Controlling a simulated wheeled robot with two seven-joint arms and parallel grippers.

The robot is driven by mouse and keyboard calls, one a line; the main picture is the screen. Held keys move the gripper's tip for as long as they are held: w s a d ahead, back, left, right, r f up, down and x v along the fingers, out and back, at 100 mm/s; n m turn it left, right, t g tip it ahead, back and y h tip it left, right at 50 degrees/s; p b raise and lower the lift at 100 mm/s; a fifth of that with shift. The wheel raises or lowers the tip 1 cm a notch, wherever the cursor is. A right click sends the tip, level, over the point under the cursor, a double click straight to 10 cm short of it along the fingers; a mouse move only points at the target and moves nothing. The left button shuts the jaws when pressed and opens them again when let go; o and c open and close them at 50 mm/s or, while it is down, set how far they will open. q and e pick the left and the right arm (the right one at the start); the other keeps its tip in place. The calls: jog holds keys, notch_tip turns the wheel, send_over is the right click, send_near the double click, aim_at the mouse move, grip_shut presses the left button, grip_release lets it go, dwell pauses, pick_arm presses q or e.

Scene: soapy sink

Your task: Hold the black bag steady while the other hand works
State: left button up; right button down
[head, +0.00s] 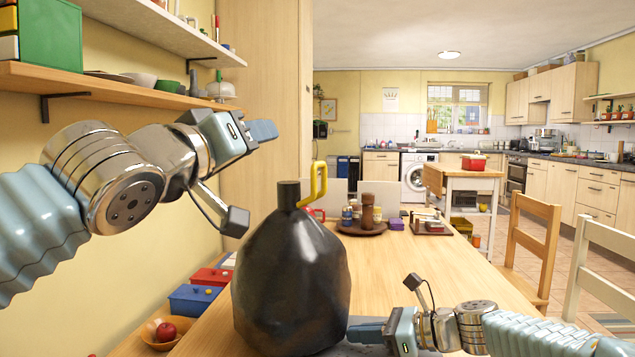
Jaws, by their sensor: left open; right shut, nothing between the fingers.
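The black bag (292,280) stands upright on the wooden table in the head view, full and rounded, with its dark gathered neck (289,194) on top. My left gripper (263,130) is open and empty, above and left of the bag's neck, apart from it. My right gripper (364,332) is shut with nothing in it, low at the bag's right side. Its fingertips are close to the bag's lower right edge; whether they touch it I cannot tell.
A yellow hooked piece (318,182) shows beside the bag's neck. Blue (193,299) and red (211,277) boxes and a bowl (157,333) with a red fruit lie left. A round brown tray (361,230) holds jars behind. The table (425,262) right of the bag is mostly clear.

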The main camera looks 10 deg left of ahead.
aim_at(313, 166)
pick_arm(q)
jog(key=w+d+f+m+g, duration=0.1)
jog(key=w+d+f+m, duration=0.15)
jog(key=d+f, duration=0.25)
jog(key=shift+m, duration=0.35)
jog(key=x, duration=1.1)
jog(key=shift+a, duration=0.25)
jog(key=shift+c, duration=0.3)
grip_shut()
